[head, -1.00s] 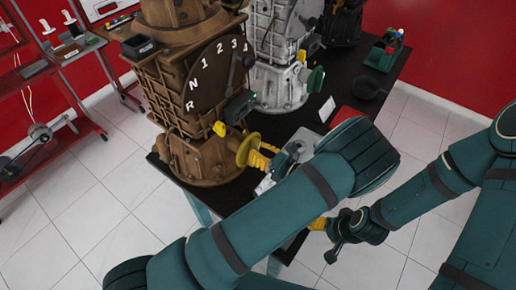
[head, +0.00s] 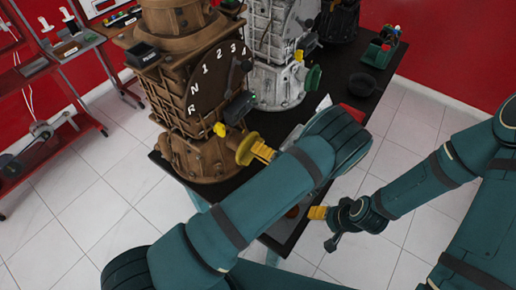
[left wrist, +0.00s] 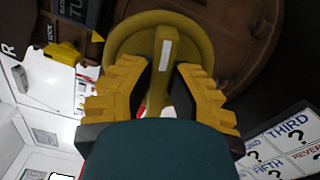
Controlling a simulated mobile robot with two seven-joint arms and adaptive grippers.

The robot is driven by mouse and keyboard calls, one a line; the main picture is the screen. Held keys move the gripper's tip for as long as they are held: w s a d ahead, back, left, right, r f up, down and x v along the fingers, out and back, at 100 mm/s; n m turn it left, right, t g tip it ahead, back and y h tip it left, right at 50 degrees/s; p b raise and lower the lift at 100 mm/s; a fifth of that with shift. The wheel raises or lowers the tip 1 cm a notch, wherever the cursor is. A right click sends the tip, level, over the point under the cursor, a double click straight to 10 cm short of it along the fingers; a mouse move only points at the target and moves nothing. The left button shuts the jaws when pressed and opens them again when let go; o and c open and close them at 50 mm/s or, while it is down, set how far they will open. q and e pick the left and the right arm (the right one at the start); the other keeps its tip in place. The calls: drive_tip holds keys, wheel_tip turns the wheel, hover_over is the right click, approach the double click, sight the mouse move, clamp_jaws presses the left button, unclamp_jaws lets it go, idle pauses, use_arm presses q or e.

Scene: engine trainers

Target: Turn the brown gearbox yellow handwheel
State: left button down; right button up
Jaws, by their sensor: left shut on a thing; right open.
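The brown gearbox (head: 190,90) stands upright on the dark table, with a dial marked R, N, 1, 2, 3, 4. Its yellow handwheel (head: 247,146) sticks out low on its right side. In the left wrist view the handwheel (left wrist: 188,32) shows as a round rim with a bar carrying a white mark. My left gripper (head: 265,152) has its yellow fingers at the wheel; in the left wrist view its fingers (left wrist: 165,85) lie either side of the bar, shut on it. My left forearm hides part of the table. My right gripper (head: 318,212) is open and empty, beside the table's front edge.
A grey gearbox (head: 275,60) with a green handwheel (head: 313,78) stands behind on the black table (head: 335,88). A dark round dish (head: 362,85) lies at the back right. Printed cards (left wrist: 285,145) lie near the wheel. A red shelf unit (head: 50,135) stands at left.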

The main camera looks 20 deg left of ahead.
use_arm(q)
drive_tip(key=m, duration=0.5)
drive_tip(key=shift+a+f+m+p, duration=0.1)
drive_tip(key=shift+f+m+p, duration=0.1)
drive_tip(key=shift+m+p, duration=0.15)
drive_tip(key=shift+m, duration=0.25)
drive_tip(key=c, duration=0.9)
unclamp_jaws()
